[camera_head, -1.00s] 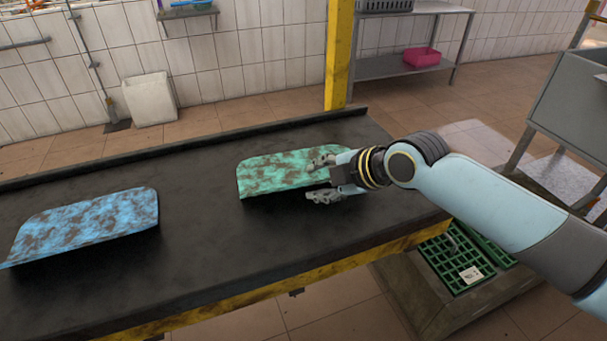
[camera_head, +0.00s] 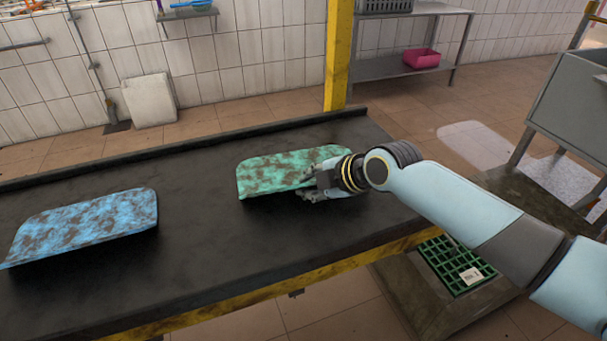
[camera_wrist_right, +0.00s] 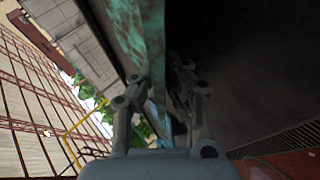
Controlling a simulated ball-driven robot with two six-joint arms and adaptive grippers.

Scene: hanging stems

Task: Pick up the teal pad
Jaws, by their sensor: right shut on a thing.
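The teal pad (camera_head: 280,171) is a flat, mottled teal and brown sheet with rounded corners. It lies on the right part of the dark table (camera_head: 200,235), its near edge seeming raised over a dark shadow. My right gripper (camera_head: 306,185) is shut on the pad's near right edge. In the right wrist view the pad (camera_wrist_right: 150,40) runs between the two fingers (camera_wrist_right: 160,95), one on each face. The far finger is mostly hidden in the head view. My left gripper is not in view.
A blue mottled pad (camera_head: 85,226) lies at the left of the table. A yellow post (camera_head: 339,55) stands behind the table's far edge. A green grate (camera_head: 455,264) is below the right end. The table between the pads is clear.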

